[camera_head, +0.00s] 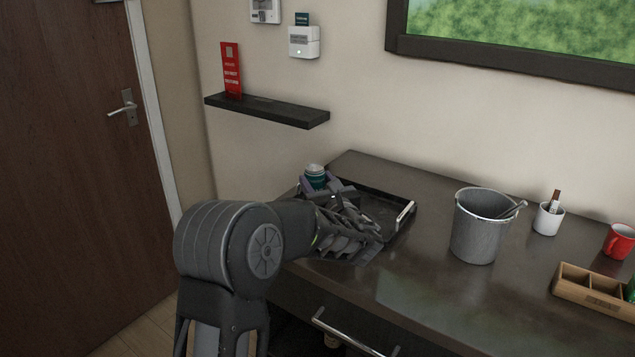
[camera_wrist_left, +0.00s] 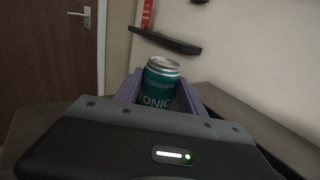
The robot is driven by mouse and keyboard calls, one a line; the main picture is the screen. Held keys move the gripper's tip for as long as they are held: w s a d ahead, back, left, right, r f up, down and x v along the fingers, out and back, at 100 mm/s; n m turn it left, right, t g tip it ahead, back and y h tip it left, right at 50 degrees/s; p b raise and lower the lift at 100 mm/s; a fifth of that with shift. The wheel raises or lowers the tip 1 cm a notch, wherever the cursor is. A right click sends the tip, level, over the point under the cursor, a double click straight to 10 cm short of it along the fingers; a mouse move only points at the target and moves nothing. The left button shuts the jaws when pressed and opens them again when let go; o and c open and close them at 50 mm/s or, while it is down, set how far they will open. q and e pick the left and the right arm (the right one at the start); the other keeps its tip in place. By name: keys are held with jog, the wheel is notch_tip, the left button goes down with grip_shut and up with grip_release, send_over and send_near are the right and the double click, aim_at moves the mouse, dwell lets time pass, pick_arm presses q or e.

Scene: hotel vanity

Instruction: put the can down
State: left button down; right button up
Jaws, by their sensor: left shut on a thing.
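The can (camera_head: 315,177) is teal with a silver top and stands upright at the back left of the dark vanity top (camera_head: 420,300). In the left wrist view the can (camera_wrist_left: 160,84) shows "TONIC" lettering. My left gripper (camera_head: 318,186) is shut on it, with a purple finger on each side (camera_wrist_left: 160,92). The can's lower part is hidden by the gripper, so I cannot tell whether its base touches anything. A dark tray (camera_head: 385,208) with metal handles lies just right of the gripper, partly hidden by my arm. My right gripper is not in view.
A grey ice bucket (camera_head: 476,232) with tongs stands right of the tray. A white cup (camera_head: 547,218), a red mug (camera_head: 619,241) and a wooden organizer (camera_head: 598,290) are farther right. A wall shelf (camera_head: 268,110) is above the can. The front middle of the top is clear.

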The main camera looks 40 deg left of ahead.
pick_arm(q)
jog(key=shift+f, duration=0.2)
jog(key=c, duration=0.7)
grip_release()
jog(key=shift+r, duration=0.15)
jog(key=shift+r, duration=0.2)
jog(key=b+v, duration=0.1)
jog(key=v, duration=1.1)
jog(key=shift+f, duration=0.1)
